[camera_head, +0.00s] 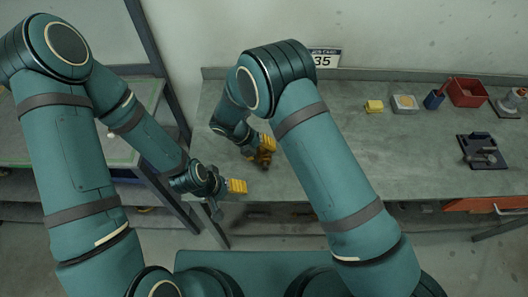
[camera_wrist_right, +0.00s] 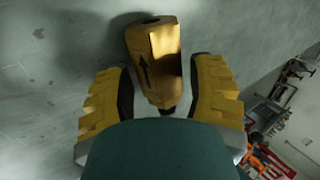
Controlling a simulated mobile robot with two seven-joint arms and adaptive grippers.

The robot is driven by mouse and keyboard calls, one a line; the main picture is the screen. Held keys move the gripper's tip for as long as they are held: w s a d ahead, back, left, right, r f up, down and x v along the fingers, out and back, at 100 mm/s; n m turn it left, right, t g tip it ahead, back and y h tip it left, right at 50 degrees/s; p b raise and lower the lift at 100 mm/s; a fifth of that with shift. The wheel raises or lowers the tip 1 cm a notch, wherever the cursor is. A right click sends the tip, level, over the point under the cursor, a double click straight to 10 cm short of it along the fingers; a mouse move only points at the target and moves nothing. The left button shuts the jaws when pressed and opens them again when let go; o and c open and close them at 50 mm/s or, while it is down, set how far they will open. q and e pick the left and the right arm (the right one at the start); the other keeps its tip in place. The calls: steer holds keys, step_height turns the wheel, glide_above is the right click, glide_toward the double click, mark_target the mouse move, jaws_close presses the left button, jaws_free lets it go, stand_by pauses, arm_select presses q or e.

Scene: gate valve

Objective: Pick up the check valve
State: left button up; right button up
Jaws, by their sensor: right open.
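The check valve (camera_wrist_right: 154,48) is a brass-coloured body with a dark arrow on its side and a dark opening at its far end. In the right wrist view it lies between the two yellow fingers of my right gripper (camera_wrist_right: 161,75), which is open. Dark gaps show beside the valve, and its near end is partly hidden by my gripper. In the head view, my right gripper (camera_head: 264,151) is low over the workbench; valve and fingers are hard to tell apart there. My left gripper (camera_head: 236,187) is at the bench's front edge, its finger opening unclear.
The grey workbench (camera_head: 370,160) is clear in the middle. At its right stand a yellow block (camera_head: 374,106), a grey box (camera_head: 404,103), a blue item (camera_head: 434,100), a red bin (camera_head: 468,92) and a dark fixture (camera_head: 483,151). A wall is behind; a shelf (camera_head: 35,150) is at left.

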mark_target(262, 150)
arm_select(q)
steer(key=shift+f, duration=0.25)
arm_select(e)
steer(key=shift+d+f, duration=0.25)
steer(key=shift+f, duration=0.2)
jaws_close()
steer(key=shift+r, duration=0.1)
step_height(262, 150, up, 10)
arm_select(q)
steer(key=shift+r, duration=0.15)
